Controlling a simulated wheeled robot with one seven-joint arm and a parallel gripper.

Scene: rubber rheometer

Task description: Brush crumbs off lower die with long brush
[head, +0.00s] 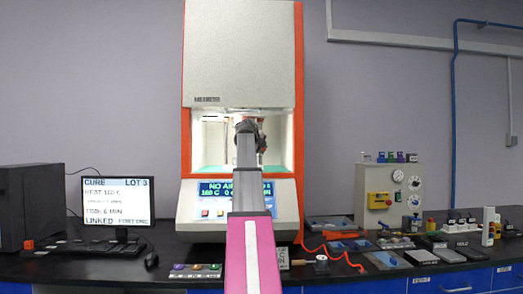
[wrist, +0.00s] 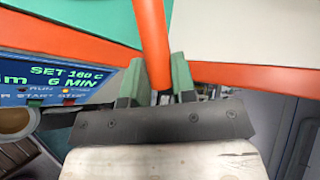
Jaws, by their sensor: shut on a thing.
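The rheometer (head: 240,55) is a tall pale machine with orange side trim and an open, lit chamber in front. My arm reaches straight to that chamber, and its wrist hides the middle of the opening. The lower die and any crumbs on it cannot be made out. In the wrist view my gripper (wrist: 158,82) has its green fingers shut on an orange rod, which looks like the long brush's handle (wrist: 152,38). The handle runs up out of the frame, away from me. The bristles are out of view. In the head view the fingers and brush are hidden.
The orange chamber edge (wrist: 240,74) and the control display (wrist: 55,78) lie close around my gripper. A monitor (head: 116,202) stands left on the black bench. To the right are an air unit (head: 392,195), several small blocks and trays, and an orange hose (head: 338,257).

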